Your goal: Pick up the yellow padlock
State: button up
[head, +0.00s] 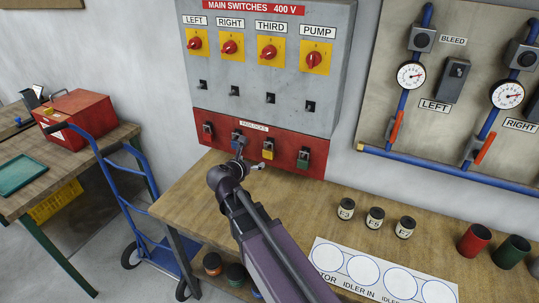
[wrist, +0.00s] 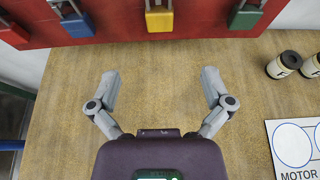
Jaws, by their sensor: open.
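The yellow padlock (head: 268,154) hangs from the red strip under the main switches, between the blue and green padlocks. In the wrist view its yellow body (wrist: 159,21) is at the top centre, with its upper part cut off by the frame. My gripper (head: 253,157) is close in front of the strip, just left of the yellow padlock in the head view. In the wrist view my gripper (wrist: 160,75) has its two fingers spread wide and empty, apart from the padlock and in line with it.
The blue padlock (wrist: 76,24) and green padlock (wrist: 244,17) hang on either side. A red padlock (wrist: 13,33) is at far left. The wooden bench (wrist: 220,55) is clear below. Several labelled jars (head: 375,219) and a white marked sheet (head: 330,257) lie right.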

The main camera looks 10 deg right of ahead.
dwell(0.3)
jog(key=b, duration=0.3)
send_near(267, 152)
jog(key=x, duration=0.4)
jog(key=shift+w+d+f, duration=0.1)
jog(key=shift+f, duration=0.2)
jog(key=shift+w+d+f, duration=0.1)
jog(key=shift+w+d, duration=0.1)
jog(key=shift+d, duration=0.05)
jog(key=shift+w, duration=0.1)
jog(key=shift+b+x, duration=0.85)
jog(key=shift+x, duration=1.7)
jog(key=shift+r, duration=0.25)
jog(key=c, duration=1.3)
